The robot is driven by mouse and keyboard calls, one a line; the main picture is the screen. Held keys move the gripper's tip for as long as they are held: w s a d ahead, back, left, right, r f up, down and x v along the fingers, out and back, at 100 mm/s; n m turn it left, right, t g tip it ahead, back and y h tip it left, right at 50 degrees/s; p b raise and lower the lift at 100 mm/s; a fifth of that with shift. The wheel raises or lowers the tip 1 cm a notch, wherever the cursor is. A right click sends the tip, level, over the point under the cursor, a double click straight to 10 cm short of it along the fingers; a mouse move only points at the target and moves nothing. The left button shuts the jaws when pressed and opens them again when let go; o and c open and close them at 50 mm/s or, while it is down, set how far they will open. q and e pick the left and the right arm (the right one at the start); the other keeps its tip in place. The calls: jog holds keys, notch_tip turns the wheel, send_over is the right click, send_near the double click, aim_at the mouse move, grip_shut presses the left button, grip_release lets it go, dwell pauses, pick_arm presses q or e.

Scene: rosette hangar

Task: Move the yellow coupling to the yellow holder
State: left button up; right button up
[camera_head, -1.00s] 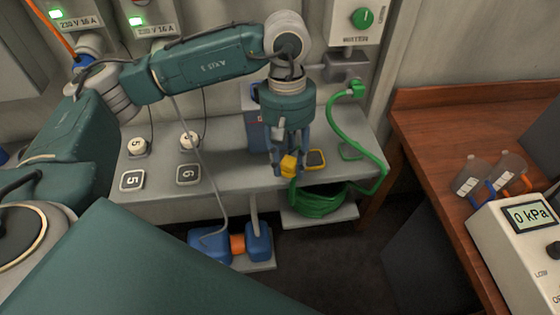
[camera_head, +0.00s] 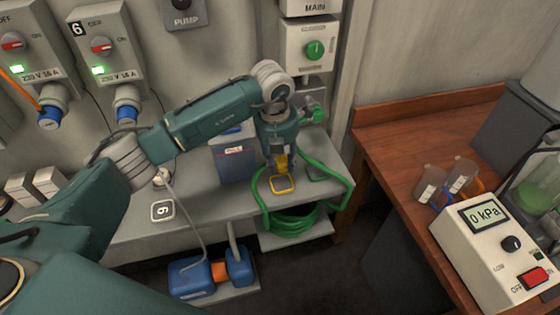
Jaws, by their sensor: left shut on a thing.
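My left gripper (camera_head: 281,165) points down over the grey bench and is shut on the yellow coupling (camera_head: 281,161). The fingers hide part of the coupling. The yellow holder (camera_head: 282,191), a flat yellow-rimmed square with a grey middle, lies on the bench near its front edge. The coupling is right at the far side of the holder in the picture; I cannot tell whether it touches it or hangs above. My right gripper is out of view.
A green hose (camera_head: 341,181) loops around the holder and hangs in a coil (camera_head: 290,221) below the bench edge. A dark blue box (camera_head: 236,164) stands behind left. A holder marked 6 (camera_head: 163,211) lies left. A wooden table (camera_head: 385,140) with a gauge (camera_head: 487,218) is at right.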

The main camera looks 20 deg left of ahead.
aim_at(282, 183)
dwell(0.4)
pick_arm(q)
jog(key=shift+f+b, duration=0.65)
jog(key=shift+f, duration=0.4)
jog(key=shift+f+b, duration=1)
jog(key=shift+f, duration=0.85)
jog(key=shift+b, duration=0.35)
jog(key=shift+f+b, duration=0.45)
jog(key=shift+f, duration=0.1)
